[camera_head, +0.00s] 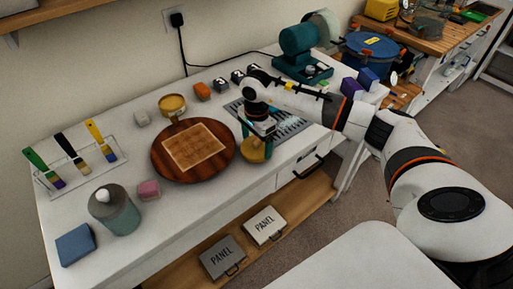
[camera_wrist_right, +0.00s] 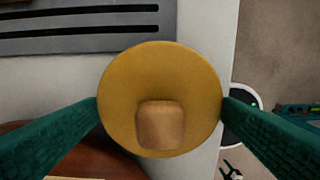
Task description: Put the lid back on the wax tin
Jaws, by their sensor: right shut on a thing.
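The lid (camera_head: 254,153) is a round golden-yellow disc with a tan knob. My right gripper (camera_head: 257,143) is shut on it, just right of the round wooden board near the table's front edge. In the right wrist view the lid (camera_wrist_right: 160,62) sits between the two green fingers (camera_wrist_right: 161,108), which touch opposite sides of its rim; its knob faces the camera. Whether the lid clears the tabletop is hard to tell. The wax tin (camera_head: 172,106) is a short yellow round tin behind the board, apart from the lid. My left gripper is not in view.
The round wooden board (camera_head: 226,154) with a square panel lies between lid and tin. An orange block (camera_head: 202,91) and a grey block (camera_head: 142,118) flank the tin. A grey-green canister (camera_head: 118,212) stands front left.

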